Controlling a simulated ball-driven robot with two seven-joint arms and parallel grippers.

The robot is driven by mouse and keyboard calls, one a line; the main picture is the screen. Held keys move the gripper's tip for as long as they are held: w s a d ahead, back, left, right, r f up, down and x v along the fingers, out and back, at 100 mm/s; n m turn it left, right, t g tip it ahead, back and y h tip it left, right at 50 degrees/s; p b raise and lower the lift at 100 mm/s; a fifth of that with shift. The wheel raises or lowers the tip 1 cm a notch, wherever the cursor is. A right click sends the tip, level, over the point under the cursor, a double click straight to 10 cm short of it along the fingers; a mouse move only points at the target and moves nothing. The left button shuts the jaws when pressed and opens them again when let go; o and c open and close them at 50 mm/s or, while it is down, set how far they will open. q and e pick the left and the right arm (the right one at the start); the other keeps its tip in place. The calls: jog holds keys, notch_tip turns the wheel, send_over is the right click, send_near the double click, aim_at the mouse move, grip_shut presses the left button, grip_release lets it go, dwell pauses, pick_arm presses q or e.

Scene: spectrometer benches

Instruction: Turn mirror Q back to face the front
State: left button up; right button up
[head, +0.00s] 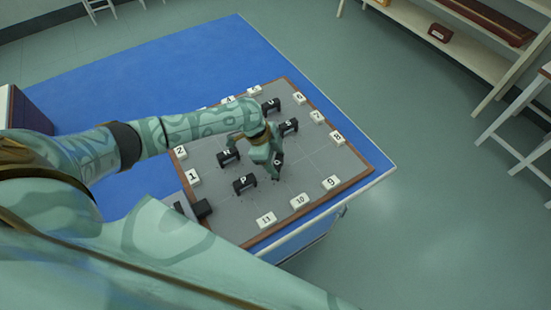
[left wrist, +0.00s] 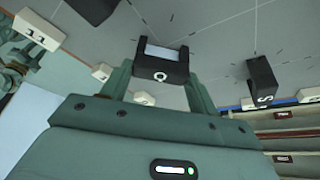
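Mirror Q is a small black bracket with a pale reflective face and a white round Q label. In the left wrist view mirror Q (left wrist: 161,68) sits between the two fingers of my left gripper (left wrist: 160,82), which meet its two ends with no clear gap. In the head view mirror Q (head: 278,160) is partly hidden by my left gripper (head: 268,155), which reaches down over the grey board (head: 222,205). Mirror Q appears to stand on the board.
Black mirrors P (head: 245,182), R (head: 228,156), S (head: 289,126) and U (head: 271,104) stand around the gripper. White numbered blocks, such as block 9 (head: 331,182) and block 1 (head: 193,176), line the board's edge.

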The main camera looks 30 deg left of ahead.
pick_arm(q)
jog(key=c, duration=0.4)
jog(key=shift+o, duration=0.2)
jog(key=shift+m, duration=0.4)
jog(key=m+g+b, duration=0.2)
jog(key=m, duration=0.2)
jog(key=shift+w, duration=0.2)
jog(key=shift+m+g+b, duration=0.55)
jog(key=shift+m+g, duration=0.15)
jog(key=shift+m, duration=1.3)
jog(key=shift+y, duration=0.3)
jog(key=o, duration=1)
